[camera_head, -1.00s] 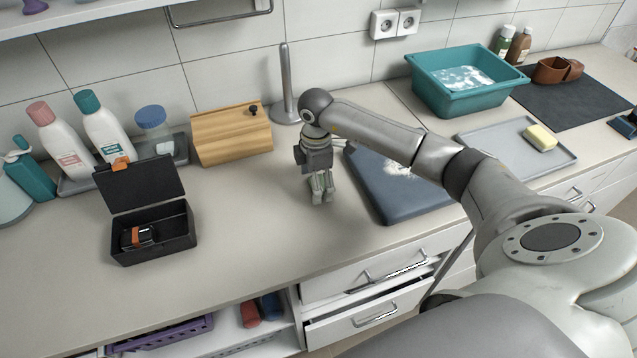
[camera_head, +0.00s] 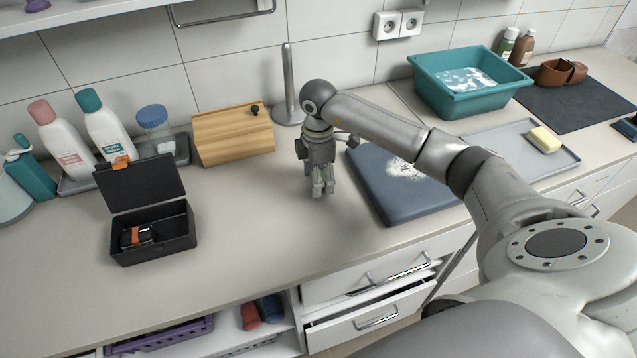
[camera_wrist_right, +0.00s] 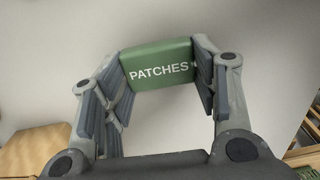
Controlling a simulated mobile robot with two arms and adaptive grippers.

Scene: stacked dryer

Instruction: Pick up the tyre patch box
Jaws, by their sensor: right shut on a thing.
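The tyre patch box (camera_wrist_right: 158,64) is a small green box with the white word PATCHES on it. In the right wrist view it sits between the two fingertips, touched on both sides. My right gripper (camera_wrist_right: 160,78) is shut on it. In the head view my right gripper (camera_head: 322,190) points down over the counter, left of the blue-grey board; the box is hidden there behind the fingers and wrist. I cannot tell how far the box is above the counter. My left gripper is in neither view.
A blue-grey board (camera_head: 378,190) lies just right of the gripper. A wooden box (camera_head: 232,138) and a metal post (camera_head: 289,85) stand behind. An open black case (camera_head: 180,232) sits to the left. A teal basin (camera_head: 440,95) stands at back right. The front counter is clear.

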